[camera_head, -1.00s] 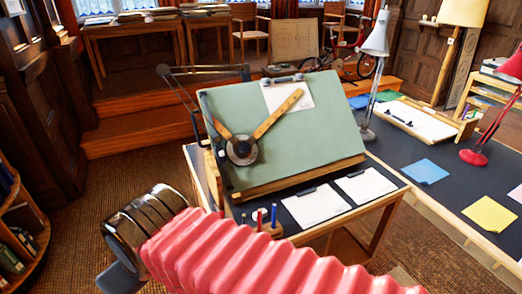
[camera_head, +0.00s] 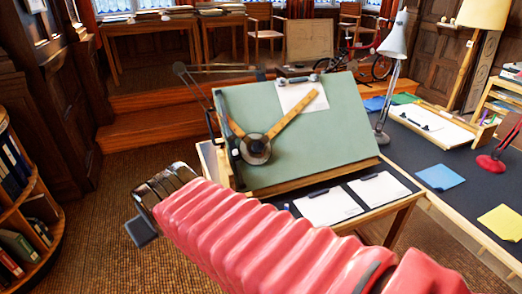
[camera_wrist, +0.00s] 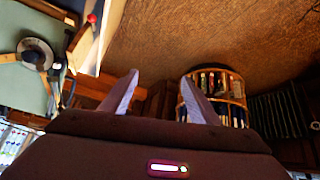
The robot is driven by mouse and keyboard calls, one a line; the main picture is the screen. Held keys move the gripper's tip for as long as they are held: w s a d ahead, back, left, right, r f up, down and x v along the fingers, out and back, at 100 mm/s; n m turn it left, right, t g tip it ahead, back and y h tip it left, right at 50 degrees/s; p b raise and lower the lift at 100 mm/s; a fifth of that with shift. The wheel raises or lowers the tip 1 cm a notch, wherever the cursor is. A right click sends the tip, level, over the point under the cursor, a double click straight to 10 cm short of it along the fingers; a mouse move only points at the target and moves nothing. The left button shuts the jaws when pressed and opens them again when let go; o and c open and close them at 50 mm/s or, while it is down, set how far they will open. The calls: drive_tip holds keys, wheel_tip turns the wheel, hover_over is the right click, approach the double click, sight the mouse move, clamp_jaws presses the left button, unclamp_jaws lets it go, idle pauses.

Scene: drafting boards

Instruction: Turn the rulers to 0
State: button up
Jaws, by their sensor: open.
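The green drafting board (camera_head: 310,150) is tilted on its desk. Two wooden rulers meet at a round dark dial head (camera_head: 256,149) near its left edge. The longer ruler (camera_head: 294,117) slants up to the right; the shorter ruler (camera_head: 234,126) slants up to the left. In the wrist view the dial head (camera_wrist: 36,54) is at upper left, with part of a ruler (camera_wrist: 8,57) beside it. My gripper (camera_wrist: 160,75) is open and empty, apart from the rulers and left of the board. Its fingers are hard to make out in the head view.
A linkage arm (camera_head: 215,70) runs behind the board. White sheets (camera_head: 327,206) lie on the desk below it. A grey lamp (camera_head: 393,45) stands to the right. A curved bookcase (camera_head: 25,205) is at far left. Open carpet lies between bookcase and desk.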

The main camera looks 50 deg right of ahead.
drive_tip(key=w+d+m+t+h, duration=0.25)
drive_tip(key=w+d, duration=0.55)
drive_tip(key=d, duration=0.6)
drive_tip(key=m+t+h, duration=0.1)
drive_tip(key=t+h, duration=0.3)
drive_tip(key=t, duration=0.2)
approach(259, 148)
drive_tip(key=v, duration=0.4)
drive_tip(key=shift+s+f, duration=0.2)
drive_tip(key=shift+s, duration=0.25)
drive_tip(key=shift+w, duration=0.1)
drive_tip(key=x, duration=1.3)
drive_tip(key=shift+w+d+r, duration=0.1)
drive_tip(key=shift+w+r, duration=0.05)
drive_tip(key=shift+w, duration=0.2)
